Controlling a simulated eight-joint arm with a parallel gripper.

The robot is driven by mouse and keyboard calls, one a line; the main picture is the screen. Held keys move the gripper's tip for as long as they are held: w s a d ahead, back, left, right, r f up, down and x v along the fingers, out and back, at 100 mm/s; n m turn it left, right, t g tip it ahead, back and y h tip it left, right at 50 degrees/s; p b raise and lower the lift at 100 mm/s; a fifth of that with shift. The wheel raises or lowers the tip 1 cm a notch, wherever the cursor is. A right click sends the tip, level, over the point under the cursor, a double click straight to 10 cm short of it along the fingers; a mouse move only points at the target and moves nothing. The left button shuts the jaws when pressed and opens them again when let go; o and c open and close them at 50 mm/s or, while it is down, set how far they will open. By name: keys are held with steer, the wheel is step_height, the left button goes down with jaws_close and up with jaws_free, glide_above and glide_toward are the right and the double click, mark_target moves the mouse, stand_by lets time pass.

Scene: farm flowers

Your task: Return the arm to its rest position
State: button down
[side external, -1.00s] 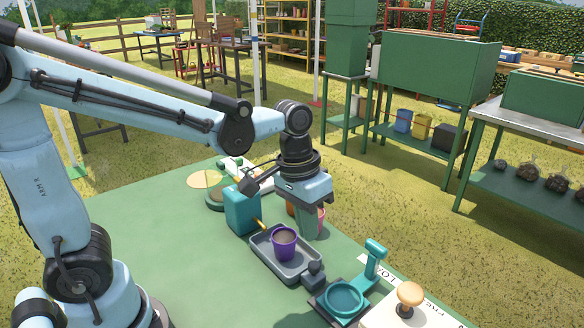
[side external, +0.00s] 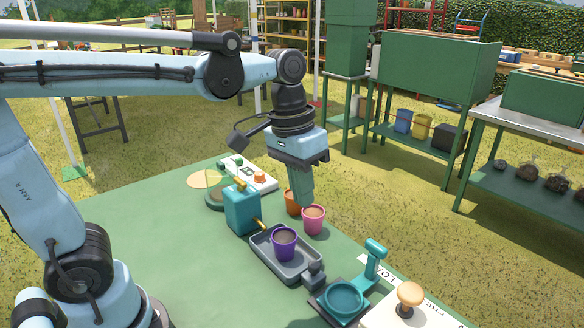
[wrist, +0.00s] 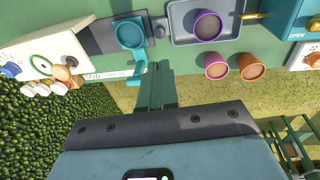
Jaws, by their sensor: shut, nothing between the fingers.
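My gripper (side external: 302,200) is shut and empty. In the side view it hangs fingers down above the green table (side external: 160,218), just behind the pots; its height over them is hard to tell. In the wrist view my gripper (wrist: 160,68) points toward the table's edge, between the teal ring holder and the pots. A purple pot (side external: 284,245) with brown fill stands upright on a grey tray (side external: 262,258). A pink pot (side external: 314,220) and an orange pot (side external: 292,204) stand behind it, the orange one partly hidden by my fingers.
A teal dispenser (side external: 241,212) with a brass spout stands left of the tray. A teal ring holder (side external: 343,298) and a white box with a wooden knob (side external: 410,294) are at the front right. A white control panel (side external: 247,174) is at the back. Green stands (side external: 435,85) rise beyond.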

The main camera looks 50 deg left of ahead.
steer(key=s+a+f+t+y, duration=0.1)
steer(key=s+a+f+t, duration=0.2)
steer(key=a+f+t, duration=0.2)
steer(key=shift+s+a+f+t+y, duration=0.15)
steer(key=shift+s+a+t+y, duration=0.15)
steer(key=shift+a+t, duration=0.25)
stand_by(0.7)
